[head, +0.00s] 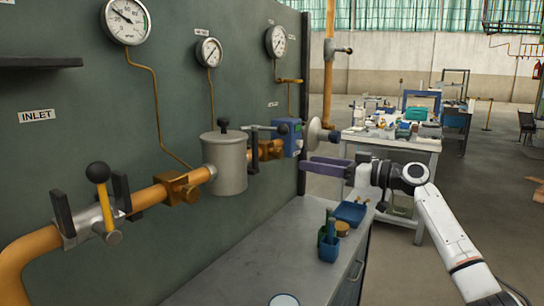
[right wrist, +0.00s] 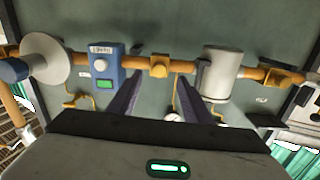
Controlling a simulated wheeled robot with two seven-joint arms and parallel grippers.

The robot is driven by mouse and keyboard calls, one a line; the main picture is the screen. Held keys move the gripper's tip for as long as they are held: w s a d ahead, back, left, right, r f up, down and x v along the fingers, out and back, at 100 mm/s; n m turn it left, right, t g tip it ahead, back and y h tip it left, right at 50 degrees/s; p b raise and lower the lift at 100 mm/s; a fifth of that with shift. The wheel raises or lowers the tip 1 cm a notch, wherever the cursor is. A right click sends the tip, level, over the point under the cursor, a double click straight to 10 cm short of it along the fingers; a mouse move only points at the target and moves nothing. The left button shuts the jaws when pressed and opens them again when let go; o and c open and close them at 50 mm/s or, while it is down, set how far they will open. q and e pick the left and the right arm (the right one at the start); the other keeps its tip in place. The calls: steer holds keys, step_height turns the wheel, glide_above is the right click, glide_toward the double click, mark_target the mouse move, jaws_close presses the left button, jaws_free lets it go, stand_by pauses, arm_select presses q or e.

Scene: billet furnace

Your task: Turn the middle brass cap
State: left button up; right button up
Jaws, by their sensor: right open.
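Two brass fittings show on the orange pipe. One (head: 181,187) is left of the grey canister (head: 225,162). The other (head: 269,150) is right of the canister, partly behind a lever, and shows in the right wrist view (right wrist: 158,66) between the canister and the blue meter. I cannot tell which one is the middle cap. My right gripper (head: 306,167) is open and empty, to the right of the blue meter (head: 291,136). In the right wrist view its dark fingers (right wrist: 159,82) point toward the pipe, with the fitting framed between their tips. My left gripper is not in view.
A lever valve with a yellow handle (head: 99,185) is on the left of the pipe. Gauges (head: 126,20) hang on the green panel above. A pale disc (head: 315,133) stands near my gripper.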

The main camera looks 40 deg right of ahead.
mark_target(281, 153)
steer(key=p+x, duration=0.1)
steer(key=x, duration=0.1)
steer(key=r+p+x, duration=0.1)
steer(key=x, duration=0.2)
steer(key=p+x, duration=0.1)
steer(key=x, duration=0.2)
steer(key=shift+w+r, duration=0.25)
steer(key=shift+r, duration=0.05)
steer(key=shift+w+a+f, duration=0.1)
steer(key=shift+w+a, duration=0.1)
steer(key=shift+w, duration=0.4)
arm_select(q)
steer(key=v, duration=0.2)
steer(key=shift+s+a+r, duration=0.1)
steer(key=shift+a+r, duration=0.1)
arm_select(e)
steer(key=shift+c, duration=0.9)
steer(key=c, duration=0.9)
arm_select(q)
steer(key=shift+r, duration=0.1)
